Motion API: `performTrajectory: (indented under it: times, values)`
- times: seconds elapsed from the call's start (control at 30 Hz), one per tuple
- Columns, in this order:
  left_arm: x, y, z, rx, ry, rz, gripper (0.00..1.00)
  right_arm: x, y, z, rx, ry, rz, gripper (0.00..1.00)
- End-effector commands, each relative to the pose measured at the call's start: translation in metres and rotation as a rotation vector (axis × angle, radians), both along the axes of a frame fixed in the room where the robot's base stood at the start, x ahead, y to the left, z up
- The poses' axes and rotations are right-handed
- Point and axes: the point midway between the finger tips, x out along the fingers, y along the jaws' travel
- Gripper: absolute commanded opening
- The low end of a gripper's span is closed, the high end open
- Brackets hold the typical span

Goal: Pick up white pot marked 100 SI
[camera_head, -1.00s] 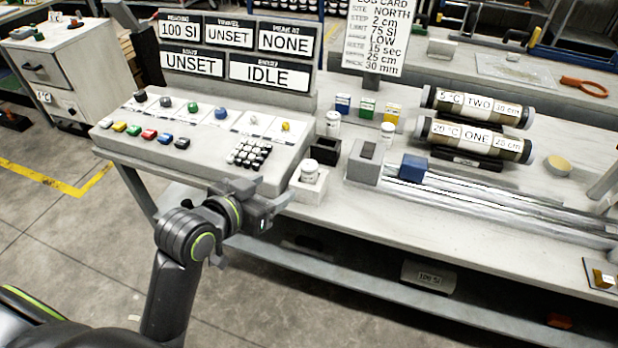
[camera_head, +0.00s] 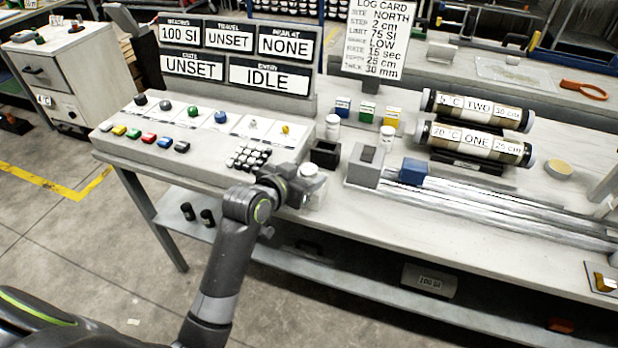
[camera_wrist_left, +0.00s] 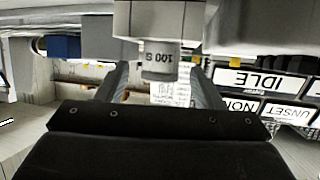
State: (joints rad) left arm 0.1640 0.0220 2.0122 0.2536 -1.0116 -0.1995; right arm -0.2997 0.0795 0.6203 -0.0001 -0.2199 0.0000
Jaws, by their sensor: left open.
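The white pot marked 100 S(I) (camera_head: 309,169) sits upright in a pale block (camera_head: 317,194) at the bench's front edge. In the left wrist view the picture is upside down; the pot (camera_wrist_left: 160,62) shows its label between the two fingertips, with the block (camera_wrist_left: 150,20) behind its base. My left gripper (camera_head: 303,184) is open at the pot, with a finger to each side and visible gaps. I cannot tell whether the tips reach past the pot. My right gripper is not in view.
A dark socket block (camera_head: 324,154) stands just behind the pot. The button console (camera_head: 205,140) is to the left. A grey block (camera_head: 364,172), blue block (camera_head: 413,171) and metal rails (camera_head: 490,200) are to the right.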

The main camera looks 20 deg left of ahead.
Motion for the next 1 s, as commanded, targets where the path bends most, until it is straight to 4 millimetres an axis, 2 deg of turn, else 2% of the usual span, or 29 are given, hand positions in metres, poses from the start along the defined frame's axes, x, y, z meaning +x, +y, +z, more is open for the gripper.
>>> performTrajectory:
  times: [0.2,0.47,0.57,0.9,1.0]
  values:
    - [0.018,-0.005,-0.008,-0.001,0.000,0.000,0.61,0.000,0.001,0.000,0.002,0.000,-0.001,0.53]
    - [0.020,-0.005,-0.009,-0.001,0.000,0.000,0.61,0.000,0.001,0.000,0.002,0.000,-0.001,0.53]
    - [0.020,-0.005,-0.009,-0.001,0.000,0.000,0.50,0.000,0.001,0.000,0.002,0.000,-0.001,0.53]
    - [0.020,-0.005,-0.008,0.000,-0.001,0.001,0.06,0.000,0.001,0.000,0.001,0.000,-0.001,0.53]
    - [0.020,-0.005,-0.008,0.000,-0.001,0.001,0.06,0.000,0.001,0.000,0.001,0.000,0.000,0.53]
